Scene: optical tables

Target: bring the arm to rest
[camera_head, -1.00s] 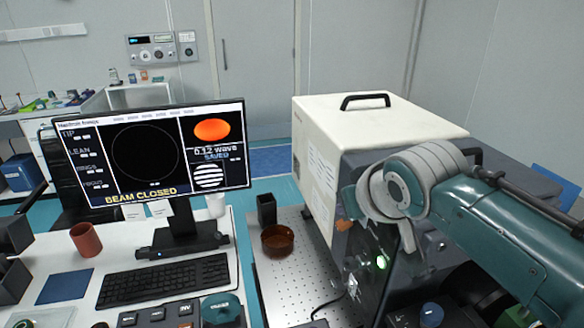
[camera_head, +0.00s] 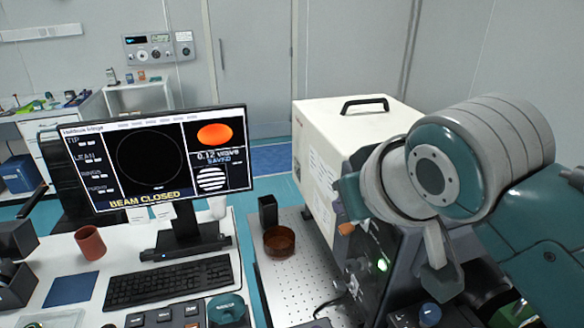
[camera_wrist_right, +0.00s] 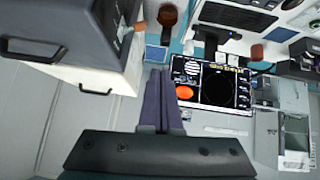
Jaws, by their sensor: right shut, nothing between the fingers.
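My right arm (camera_head: 477,165) comes in from the right in the head view, its rounded teal and grey joints in front of the cream-topped box. In the right wrist view the two dark fingers of my right gripper (camera_wrist_right: 160,80) lie side by side, shut and empty. They touch nothing that I can see. In the head view I cannot make out the fingertips. My left gripper is in neither view.
The cream box (camera_head: 330,135) with a black handle stands left of my arm. A monitor (camera_head: 150,155) reads "BEAM CLOSED". An amber dish (camera_head: 279,241) and black holder (camera_head: 267,210) stand on the perforated table (camera_head: 290,285). A keyboard (camera_head: 168,281) and reddish cup (camera_head: 90,243) are at left.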

